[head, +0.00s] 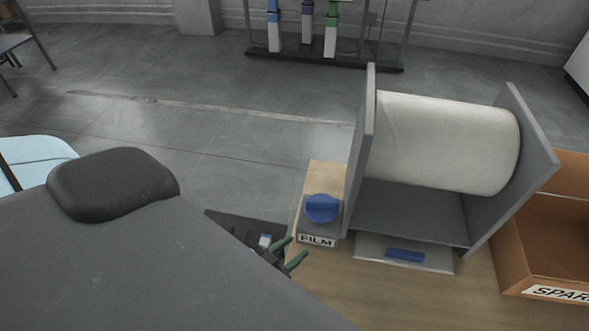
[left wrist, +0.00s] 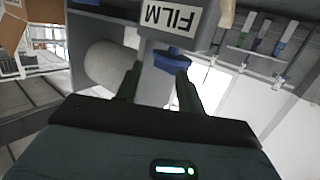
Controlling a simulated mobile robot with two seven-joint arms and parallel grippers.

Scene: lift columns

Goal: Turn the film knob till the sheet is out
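The blue film knob (head: 322,208) sits on a small grey box with a FILM label (head: 317,240), left of the dispenser. A thick white roll (head: 445,142) hangs between two grey side plates. Below it a pale flat piece (head: 366,249) bearing a blue bar (head: 405,255) lies at the front; I cannot tell whether it is the sheet. My left gripper (head: 292,252) has green fingers spread apart, just left of and below the label. In the left wrist view the knob (left wrist: 172,60) shows beyond the open fingertips (left wrist: 158,72), with nothing held. My right gripper is not seen.
The dispenser stands on a wooden top (head: 375,295). An open cardboard box (head: 555,240) is close on its right. A rack with coloured-topped columns (head: 331,35) stands at the back. A light blue surface (head: 38,155) is at far left. The floor between is clear.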

